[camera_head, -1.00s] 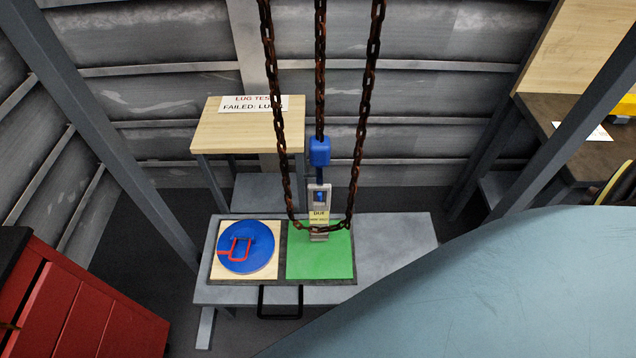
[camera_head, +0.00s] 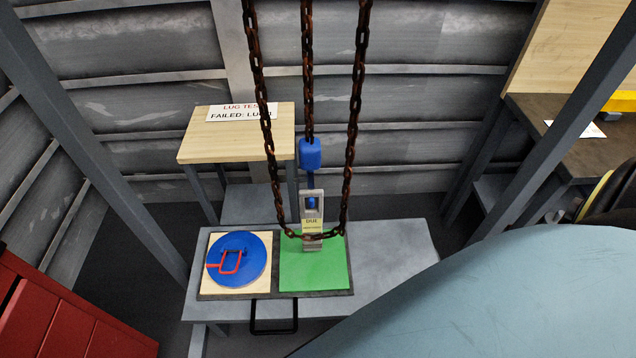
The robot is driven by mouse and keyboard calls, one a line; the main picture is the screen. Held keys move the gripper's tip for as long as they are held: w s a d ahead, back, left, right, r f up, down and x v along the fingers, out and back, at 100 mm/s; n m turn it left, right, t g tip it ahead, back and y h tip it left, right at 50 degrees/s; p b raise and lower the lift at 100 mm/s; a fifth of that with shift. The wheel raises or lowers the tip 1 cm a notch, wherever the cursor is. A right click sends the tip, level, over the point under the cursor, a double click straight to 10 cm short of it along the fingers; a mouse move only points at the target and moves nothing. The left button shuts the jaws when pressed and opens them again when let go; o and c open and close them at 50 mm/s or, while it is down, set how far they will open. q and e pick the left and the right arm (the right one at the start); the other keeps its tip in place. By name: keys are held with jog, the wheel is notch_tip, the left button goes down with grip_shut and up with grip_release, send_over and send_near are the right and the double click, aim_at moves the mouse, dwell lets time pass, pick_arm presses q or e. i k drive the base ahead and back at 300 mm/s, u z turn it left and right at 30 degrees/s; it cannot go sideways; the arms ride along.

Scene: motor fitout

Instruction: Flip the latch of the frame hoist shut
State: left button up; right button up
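The frame hoist hangs on rusty chains in the middle of the head view. Its blue block (camera_head: 310,154) is on the middle chain (camera_head: 308,80). A grey metal piece with a slot and a blue part inside (camera_head: 312,204) hangs below the block, above the green square. A yellow tag (camera_head: 312,226) is on it. A loop of chain (camera_head: 348,150) passes in front of its lower part. I cannot make out the latch or whether it is open. Neither gripper shows in this view.
A grey bench (camera_head: 392,258) carries a green square (camera_head: 314,266) and a blue disc (camera_head: 238,260) with a red outline. A wooden table (camera_head: 238,138) with a sign stands behind. A red cabinet (camera_head: 60,318) is at lower left. A large pale blue surface (camera_head: 500,300) fills the lower right.

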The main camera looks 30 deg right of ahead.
aim_at(310, 180)
jog(key=u, duration=1.95)
jog(key=k, duration=0.55)
jog(key=z, duration=1.35)
